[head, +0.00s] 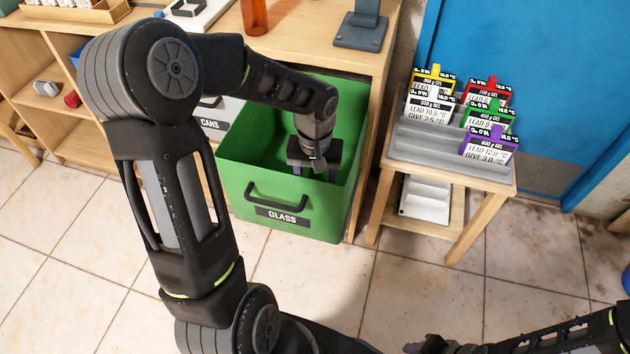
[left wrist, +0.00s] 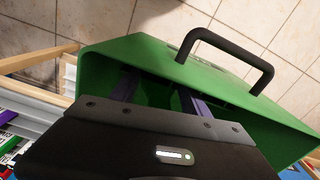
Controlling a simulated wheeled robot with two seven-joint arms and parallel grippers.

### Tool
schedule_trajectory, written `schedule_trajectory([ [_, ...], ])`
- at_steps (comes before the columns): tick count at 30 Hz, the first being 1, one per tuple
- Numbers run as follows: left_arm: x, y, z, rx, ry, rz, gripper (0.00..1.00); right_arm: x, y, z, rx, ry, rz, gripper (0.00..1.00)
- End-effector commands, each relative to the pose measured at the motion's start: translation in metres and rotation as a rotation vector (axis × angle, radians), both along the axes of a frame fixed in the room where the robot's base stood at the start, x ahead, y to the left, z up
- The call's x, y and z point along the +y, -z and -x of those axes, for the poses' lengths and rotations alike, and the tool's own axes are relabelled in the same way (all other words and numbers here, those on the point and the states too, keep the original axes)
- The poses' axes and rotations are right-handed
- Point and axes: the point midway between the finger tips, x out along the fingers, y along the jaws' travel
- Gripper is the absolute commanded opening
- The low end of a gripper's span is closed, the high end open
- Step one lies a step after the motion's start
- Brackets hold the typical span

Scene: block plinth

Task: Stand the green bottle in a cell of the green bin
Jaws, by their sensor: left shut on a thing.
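The green bin (head: 240,185), labelled GLASS, is pulled out below the counter and has a black handle. My left gripper (head: 316,170) reaches down inside its opening, near the right side. In the left wrist view the two purple-grey fingers (left wrist: 158,95) point into the green bin (left wrist: 110,55), apart from each other, with dark green between them. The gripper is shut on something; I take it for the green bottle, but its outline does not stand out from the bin. The bin's cells are hidden. My right gripper (head: 430,345) shows only partly at the bottom edge.
A CANS bin (head: 218,112) is left of the green bin. On the counter are a brown-orange bottle (head: 254,14) and a grey stand (head: 362,30). A small wooden table (head: 398,178) with labelled cards stands at right. The tiled floor in front is clear.

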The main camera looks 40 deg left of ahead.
Motion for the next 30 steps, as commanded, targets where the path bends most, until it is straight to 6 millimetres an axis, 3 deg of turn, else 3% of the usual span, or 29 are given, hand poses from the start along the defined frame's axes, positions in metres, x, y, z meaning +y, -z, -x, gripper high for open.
schedule_trajectory([
  [21, 0.0, 0.011, 0.0, -0.001, 0.0, 0.0, 0.0, 0.0, 0.01, 0.0, 0.0, 0.0, 0.0, 0.36],
  [22, 0.0, 0.011, 0.0, 0.0, 0.0, -0.001, 0.56, 0.0, 0.01, 0.0, 0.0, 0.0, 0.0, 0.36],
  [30, 0.0, 0.011, 0.0, 0.0, 0.0, 0.0, 0.76, 0.0, 0.01, 0.0, 0.0, 0.0, 0.0, 0.36],
])
